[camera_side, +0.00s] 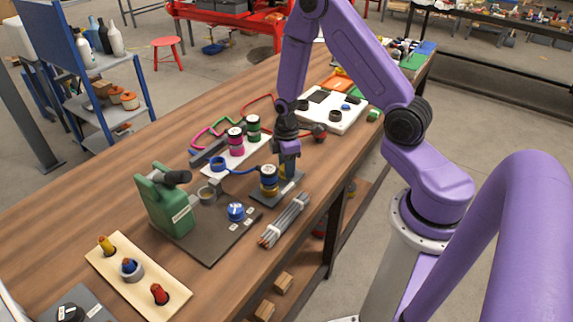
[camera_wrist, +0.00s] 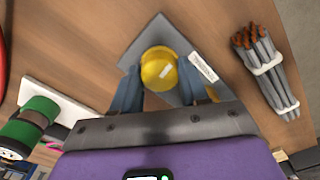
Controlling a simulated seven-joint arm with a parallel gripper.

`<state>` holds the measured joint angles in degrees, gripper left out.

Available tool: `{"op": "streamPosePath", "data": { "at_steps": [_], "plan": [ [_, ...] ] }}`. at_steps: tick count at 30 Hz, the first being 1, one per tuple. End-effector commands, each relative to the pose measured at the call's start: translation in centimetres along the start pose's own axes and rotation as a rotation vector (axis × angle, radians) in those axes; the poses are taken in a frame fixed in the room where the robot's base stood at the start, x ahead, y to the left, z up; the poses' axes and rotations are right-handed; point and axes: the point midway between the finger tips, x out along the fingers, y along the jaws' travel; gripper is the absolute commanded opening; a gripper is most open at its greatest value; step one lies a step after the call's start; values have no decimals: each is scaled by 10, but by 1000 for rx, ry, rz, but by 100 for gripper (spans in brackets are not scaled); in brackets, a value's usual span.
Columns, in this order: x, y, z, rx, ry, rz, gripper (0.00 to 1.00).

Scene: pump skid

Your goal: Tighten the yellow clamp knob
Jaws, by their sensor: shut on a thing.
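The yellow clamp knob (camera_wrist: 158,68) is round and smooth, with a pale mark on top. In the wrist view it stands over a dark grey plate (camera_wrist: 157,28) with a white label beside it. My gripper (camera_wrist: 160,88) is shut on the knob, one finger on each side of it. In the side view my gripper (camera_side: 288,172) points straight down at the grey plate (camera_side: 292,187). I cannot tell which part of the knob shows in that view.
A bundle of grey rods (camera_side: 285,220) lies near the table's front edge. Pink (camera_side: 235,139) and green (camera_side: 253,128) cylinders stand behind. A green fixture (camera_side: 166,202) and a board with coloured plugs (camera_side: 132,272) are to the left.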

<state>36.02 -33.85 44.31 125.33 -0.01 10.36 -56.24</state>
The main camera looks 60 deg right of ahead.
Motion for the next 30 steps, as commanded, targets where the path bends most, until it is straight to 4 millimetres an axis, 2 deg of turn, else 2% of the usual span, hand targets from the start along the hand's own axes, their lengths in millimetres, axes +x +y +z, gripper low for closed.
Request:
{"op": "streamPosePath", "data": {
  "at_steps": [21,30],
  "plan": [
    [0,0,0,665,0,0,13],
    [0,0,0,859,0,0,13]
  ]
}}
